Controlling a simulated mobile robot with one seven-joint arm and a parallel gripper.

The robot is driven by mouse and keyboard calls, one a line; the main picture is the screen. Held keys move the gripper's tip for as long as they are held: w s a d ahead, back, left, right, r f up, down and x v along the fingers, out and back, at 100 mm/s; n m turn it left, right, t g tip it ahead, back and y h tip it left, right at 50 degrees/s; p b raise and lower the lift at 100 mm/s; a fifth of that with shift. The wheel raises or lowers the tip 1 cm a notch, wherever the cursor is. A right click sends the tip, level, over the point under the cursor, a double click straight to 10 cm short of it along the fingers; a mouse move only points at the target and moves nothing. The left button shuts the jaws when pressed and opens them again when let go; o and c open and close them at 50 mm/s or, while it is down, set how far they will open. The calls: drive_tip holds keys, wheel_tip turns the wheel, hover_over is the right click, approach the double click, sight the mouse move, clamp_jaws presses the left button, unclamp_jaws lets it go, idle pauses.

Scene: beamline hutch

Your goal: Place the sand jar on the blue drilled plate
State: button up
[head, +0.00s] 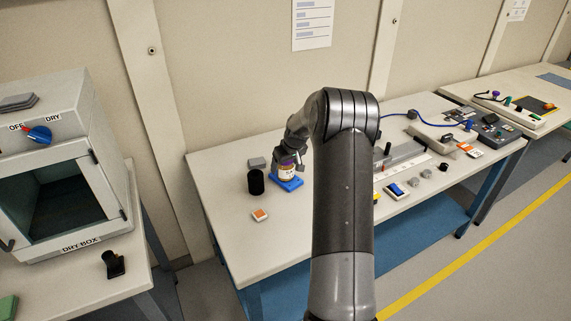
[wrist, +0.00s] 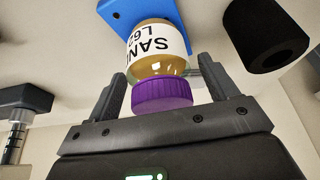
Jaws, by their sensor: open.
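The sand jar (head: 286,172), a small jar with tan contents, a white label and a purple cap, stands upright on the blue drilled plate (head: 294,184) on the middle bench. In the wrist view the jar (wrist: 160,50) shows its label and cap, with its base against the blue plate (wrist: 122,12). My gripper (wrist: 164,76) is open, with one finger on each side of the jar's cap end and a visible gap on both sides. In the head view my gripper is partly hidden by my arm, just above the jar.
An orange-and-white item (head: 260,215) lies in front. Several instruments and small parts fill the bench's right side. A dry box (head: 60,180) stands at the far left.

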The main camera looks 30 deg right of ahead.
drive_tip(key=v, duration=1.2)
drive_tip(key=s+a+r, duration=0.6)
drive_tip(key=a+r, duration=0.2)
drive_tip(key=a, duration=0.2)
drive_tip(key=s+a+r+h, duration=0.1)
drive_tip(key=s+a+r, duration=0.5)
drive_tip(key=s+a, duration=0.65)
drive_tip(key=s, duration=0.8)
drive_tip(key=s+a+f+m+t, duration=0.1)
drive_tip(key=s+a, duration=0.3)
drive_tip(key=s, duration=0.7)
drive_tip(key=shift+s+a+f+y, duration=0.15)
drive_tip(key=shift+a+f+y, duration=0.05)
drive_tip(key=shift+f+y, duration=0.1)
